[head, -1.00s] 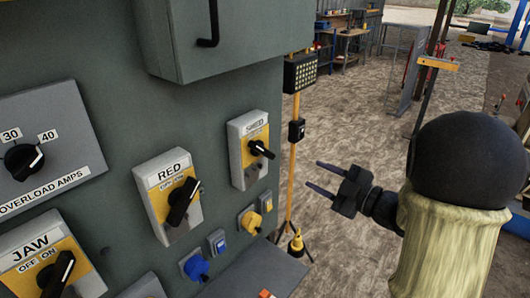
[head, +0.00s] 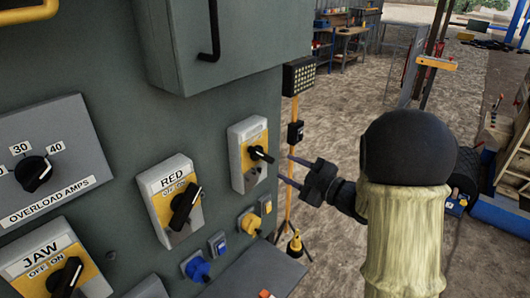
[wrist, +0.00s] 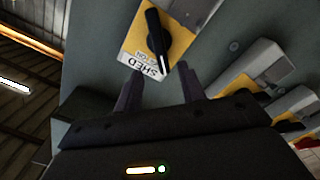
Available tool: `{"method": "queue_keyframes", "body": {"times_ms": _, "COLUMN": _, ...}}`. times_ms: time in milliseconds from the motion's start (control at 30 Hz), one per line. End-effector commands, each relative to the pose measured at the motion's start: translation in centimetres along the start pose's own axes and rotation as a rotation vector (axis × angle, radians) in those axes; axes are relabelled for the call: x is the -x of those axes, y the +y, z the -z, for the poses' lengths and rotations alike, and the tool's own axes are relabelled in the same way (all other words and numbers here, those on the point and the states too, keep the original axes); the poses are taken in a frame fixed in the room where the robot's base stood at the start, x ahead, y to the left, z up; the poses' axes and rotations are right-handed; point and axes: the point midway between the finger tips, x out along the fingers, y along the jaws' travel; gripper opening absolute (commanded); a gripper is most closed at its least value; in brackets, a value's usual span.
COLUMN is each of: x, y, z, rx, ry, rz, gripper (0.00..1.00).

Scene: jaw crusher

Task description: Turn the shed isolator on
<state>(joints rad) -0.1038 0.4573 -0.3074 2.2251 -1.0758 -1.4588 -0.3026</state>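The shed isolator (head: 249,143) is a grey box with a yellow plate and a black rotary handle, on the right part of the green panel. Its handle (head: 261,154) points to the lower right in the head view. In the wrist view the isolator's handle (wrist: 157,40) and its SHED label (wrist: 150,66) lie just beyond my fingertips. My gripper (head: 288,170) is open and empty, to the right of the handle and apart from it. In the wrist view my gripper (wrist: 162,80) has its two fingers spread on either side of the handle's line.
The RED isolator (head: 172,204) and JAW isolator (head: 52,268) sit to the left on the same panel. Yellow (head: 250,222) and blue (head: 197,267) sockets are below. A grey cabinet (head: 225,40) juts out above. A yellow light stand (head: 294,110) stands behind my gripper.

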Motion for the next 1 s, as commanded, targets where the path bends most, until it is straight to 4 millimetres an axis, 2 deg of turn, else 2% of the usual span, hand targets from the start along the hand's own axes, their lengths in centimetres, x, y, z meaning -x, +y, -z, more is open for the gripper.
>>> {"method": "queue_keyframes", "body": {"times_ms": 300, "x": -5.8, "y": 0.1, "z": 0.3, "rx": 0.0, "ry": 0.004, "rz": 0.004, "gripper": 0.4}}
{"method": "queue_keyframes", "body": {"times_ms": 500, "x": -8.5, "y": 0.0, "z": 0.2, "rx": 0.0, "ry": 0.002, "rz": 0.003, "gripper": 0.4}}
{"method": "queue_keyframes", "body": {"times_ms": 867, "x": -9.2, "y": -0.1, "z": 0.1, "rx": 0.0, "ry": 0.001, "rz": 0.001, "gripper": 0.4}}
{"method": "queue_keyframes", "body": {"times_ms": 1000, "x": -9.1, "y": -0.1, "z": 0.1, "rx": 0.0, "ry": 0.001, "rz": 0.001, "gripper": 0.16}}
